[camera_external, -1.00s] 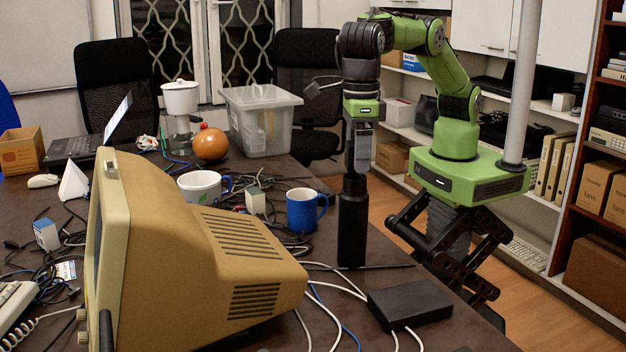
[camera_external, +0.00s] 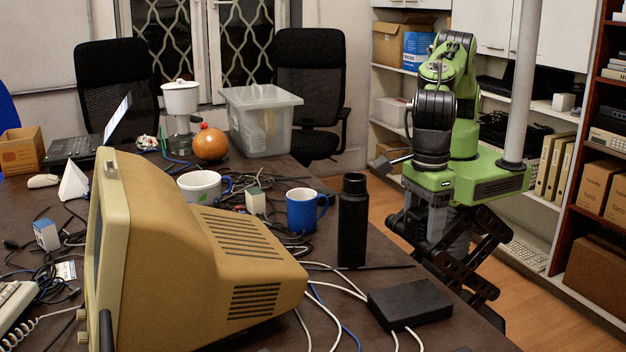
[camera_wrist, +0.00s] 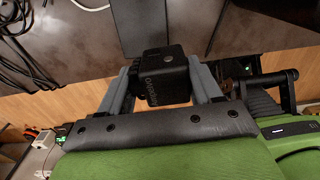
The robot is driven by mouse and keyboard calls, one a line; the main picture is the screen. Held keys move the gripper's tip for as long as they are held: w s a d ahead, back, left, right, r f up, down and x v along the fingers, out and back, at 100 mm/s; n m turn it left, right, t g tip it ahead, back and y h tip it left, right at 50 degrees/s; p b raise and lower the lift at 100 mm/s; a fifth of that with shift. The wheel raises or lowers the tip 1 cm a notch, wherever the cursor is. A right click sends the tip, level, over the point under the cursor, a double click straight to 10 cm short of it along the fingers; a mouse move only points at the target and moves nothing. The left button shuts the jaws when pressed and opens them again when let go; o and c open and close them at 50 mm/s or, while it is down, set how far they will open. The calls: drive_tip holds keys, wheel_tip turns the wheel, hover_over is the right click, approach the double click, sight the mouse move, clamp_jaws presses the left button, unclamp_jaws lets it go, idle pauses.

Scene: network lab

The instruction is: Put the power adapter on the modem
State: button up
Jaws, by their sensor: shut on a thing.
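In the wrist view a small black block with pale lettering (camera_wrist: 160,78), which looks like the power adapter, sits between the two grey fingers of my gripper (camera_wrist: 160,92). The fingers are shut on it. In the external view my gripper (camera_external: 420,222) points down beyond the table's right edge, close in front of my base; the block cannot be made out there. A flat black box (camera_external: 410,303), which may be the modem, lies at the table's near right edge with white cables at its front. My gripper is behind it and apart from it.
A tall black bottle (camera_external: 352,222) stands near the right table edge, between the box and a blue mug (camera_external: 302,211). A big old beige monitor (camera_external: 190,255) fills the table's near left. Loose cables lie around. A bare strip of table lies right of the bottle.

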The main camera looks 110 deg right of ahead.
sight(414, 286)
wheel_tip(414, 286, down, 11)
drive_tip(key=shift+f+b, duration=0.1)
drive_tip(key=shift+b, duration=0.8)
drive_tip(key=o, duration=1.2)
drive_tip(key=shift+c, duration=0.2)
wheel_tip(414, 286, up, 13)
drive_tip(key=shift+f+p, duration=0.2)
drive_tip(key=shift+p, duration=0.9)
